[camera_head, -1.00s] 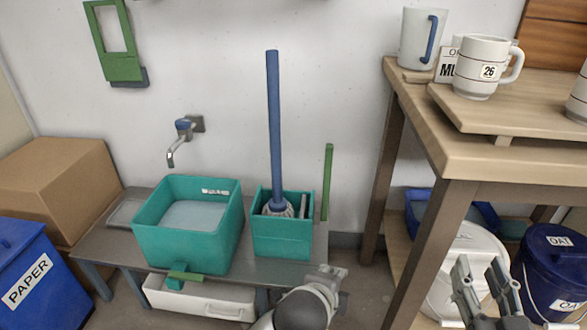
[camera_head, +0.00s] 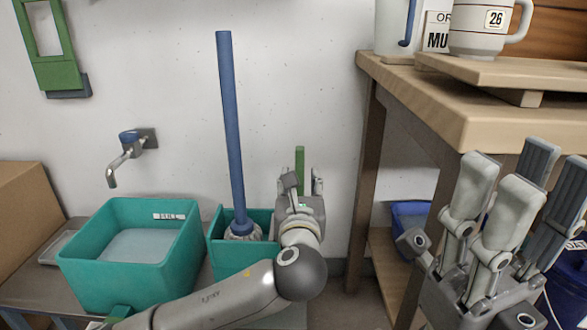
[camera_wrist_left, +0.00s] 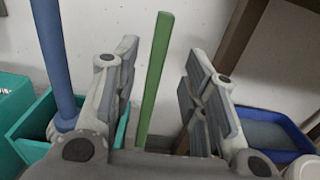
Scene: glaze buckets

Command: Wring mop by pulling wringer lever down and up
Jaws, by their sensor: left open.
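The green wringer lever (camera_head: 300,158) stands upright at the right side of the teal wringer bucket (camera_head: 228,258). The mop's blue handle (camera_head: 231,130) leans slightly, with its pale head (camera_head: 242,231) in the wringer bucket. My left gripper (camera_head: 301,182) is at the lever, open. In the left wrist view the lever (camera_wrist_left: 155,80) stands between the spread fingers (camera_wrist_left: 158,85), with gaps on both sides. In the head view my left gripper hides the lever's lower part and the bucket's right side. My right gripper (camera_head: 525,185) is open and empty in front of the wooden table.
A teal basin (camera_head: 80,262) stands left of the wringer bucket on a grey bench (camera_head: 30,290). A tap (camera_head: 125,155) is on the wall. The wooden table (camera_head: 440,100) with mugs stands at the right. A blue tray (camera_wrist_left: 270,130) lies beyond the left gripper.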

